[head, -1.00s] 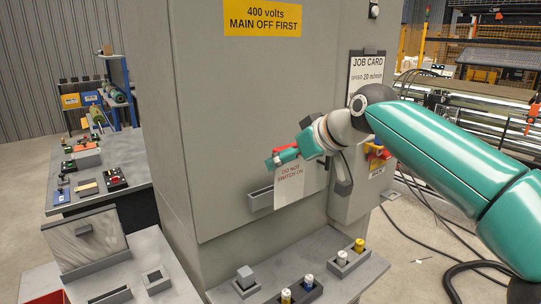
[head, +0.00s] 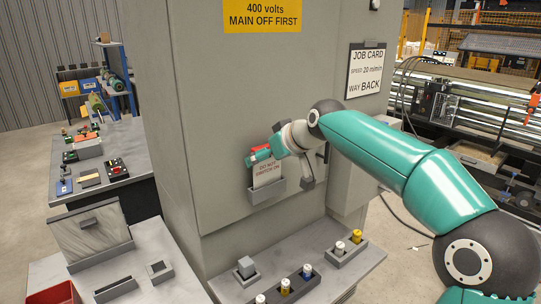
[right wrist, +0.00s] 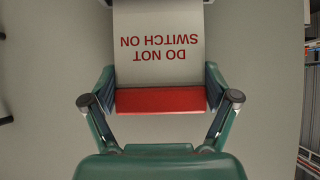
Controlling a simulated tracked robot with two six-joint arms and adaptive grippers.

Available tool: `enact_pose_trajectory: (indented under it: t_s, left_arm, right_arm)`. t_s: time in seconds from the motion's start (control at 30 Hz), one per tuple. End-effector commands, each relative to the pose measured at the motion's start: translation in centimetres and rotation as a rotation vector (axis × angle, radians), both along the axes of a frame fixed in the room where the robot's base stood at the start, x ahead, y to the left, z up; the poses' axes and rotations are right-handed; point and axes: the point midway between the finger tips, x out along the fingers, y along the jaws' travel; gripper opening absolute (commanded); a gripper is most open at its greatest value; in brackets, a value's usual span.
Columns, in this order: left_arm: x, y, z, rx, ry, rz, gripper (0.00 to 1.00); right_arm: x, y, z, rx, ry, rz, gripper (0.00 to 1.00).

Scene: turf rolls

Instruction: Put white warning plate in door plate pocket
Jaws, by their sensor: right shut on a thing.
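The white warning plate (head: 267,174), with red lettering "DO NOT SWITCH ON" and a red top strip, stands upright against the grey cabinet door. My right gripper (head: 259,153) is shut on the red strip; in the right wrist view (right wrist: 160,98) its fingers grip both ends of the strip (right wrist: 160,100). The grey door plate pocket (head: 266,193) is directly below the plate. The plate's lower edge meets the pocket's mouth and seems to sit just inside it; how deep I cannot tell. My left gripper is not in view.
A door handle (head: 308,170) is right of the pocket, close to my right wrist. A grey shelf (head: 330,262) with holders and several small cylinders is below. A job card (head: 365,70) hangs at the upper right. The door above the plate is clear.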

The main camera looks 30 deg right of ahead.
Motion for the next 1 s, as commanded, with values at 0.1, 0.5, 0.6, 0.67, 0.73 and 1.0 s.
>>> enact_pose_trajectory:
  t_s: [0.1,0.5,0.6,0.67,0.73,1.0]
  left_arm:
    - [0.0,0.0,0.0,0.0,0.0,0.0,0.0]
    - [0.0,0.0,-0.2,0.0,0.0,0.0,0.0]
    - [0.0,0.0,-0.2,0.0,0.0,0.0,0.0]
    - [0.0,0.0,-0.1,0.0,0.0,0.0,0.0]
    - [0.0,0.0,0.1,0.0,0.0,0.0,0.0]
    - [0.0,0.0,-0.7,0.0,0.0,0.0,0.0]
  right_arm:
    - [0.0,0.0,0.1,0.0,-0.001,0.0,0.47]
    - [0.0,0.0,-0.2,-0.001,0.0,0.001,1.0]
    - [0.0,0.0,-0.2,-0.001,0.0,0.001,1.0]
    - [0.0,0.0,-0.1,-0.001,0.0,0.001,1.0]
    - [0.0,0.0,0.1,-0.001,0.0,0.001,1.0]
    - [-2.6,-0.2,2.1,-0.001,-0.004,0.0,1.0]
